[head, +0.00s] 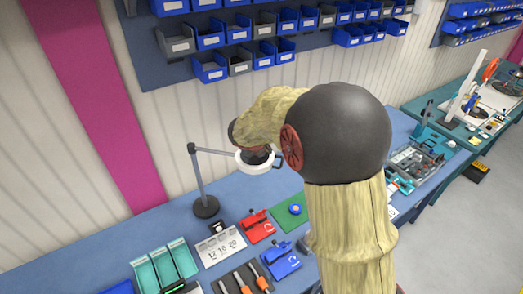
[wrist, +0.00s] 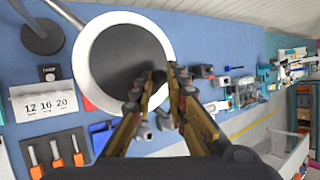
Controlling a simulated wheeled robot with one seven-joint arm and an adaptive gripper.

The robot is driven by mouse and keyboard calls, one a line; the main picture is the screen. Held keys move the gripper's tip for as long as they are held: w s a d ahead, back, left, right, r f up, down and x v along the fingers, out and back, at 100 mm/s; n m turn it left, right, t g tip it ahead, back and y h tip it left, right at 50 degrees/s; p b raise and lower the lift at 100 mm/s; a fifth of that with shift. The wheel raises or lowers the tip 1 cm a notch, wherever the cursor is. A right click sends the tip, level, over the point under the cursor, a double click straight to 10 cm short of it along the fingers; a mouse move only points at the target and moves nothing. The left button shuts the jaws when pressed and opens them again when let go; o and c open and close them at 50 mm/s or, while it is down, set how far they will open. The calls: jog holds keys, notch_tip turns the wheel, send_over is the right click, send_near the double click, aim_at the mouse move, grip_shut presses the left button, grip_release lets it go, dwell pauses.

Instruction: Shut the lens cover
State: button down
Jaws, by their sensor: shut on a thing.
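The magnifier lamp's white ring (wrist: 82,62) fills the upper middle of the wrist view, and a dark round lens cover (wrist: 118,50) lies across its inside. In the head view the white ring (head: 250,168) stands out from its post, partly hidden by my arm. My gripper (wrist: 161,75) is at the ring's right edge, its fingertips close together with a narrow gap. It is shut on the edge of the lens cover; the gripped part is mostly hidden by the fingers. In the head view the fingertips are hidden behind my arm.
The lamp post (head: 198,180) rises from a round base on the blue bench. A white number card (head: 220,245), red holder (head: 257,228), blue holder (head: 281,260) and teal bins (head: 165,266) lie below. Blue and grey wall bins (head: 210,68) hang behind.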

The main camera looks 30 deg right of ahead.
jog(key=shift+s+d+f, duration=0.2)
jog(key=shift+s+f, duration=0.1)
jog(key=shift+s, duration=0.05)
jog(key=c, duration=2.2)
grip_release()
jog(key=shift+o, duration=1.4)
jog(key=shift+s+d+r, duration=0.1)
jog(key=shift+s+d, duration=0.05)
jog(key=shift+d, duration=0.1)
jog(key=shift+o, duration=0.9)
jog(key=shift+a, duration=0.1)
jog(key=shift+r, duration=0.1)
jog(key=shift+a+r, duration=0.3)
jog(key=shift+r, duration=0.1)
jog(key=v, duration=1.1)
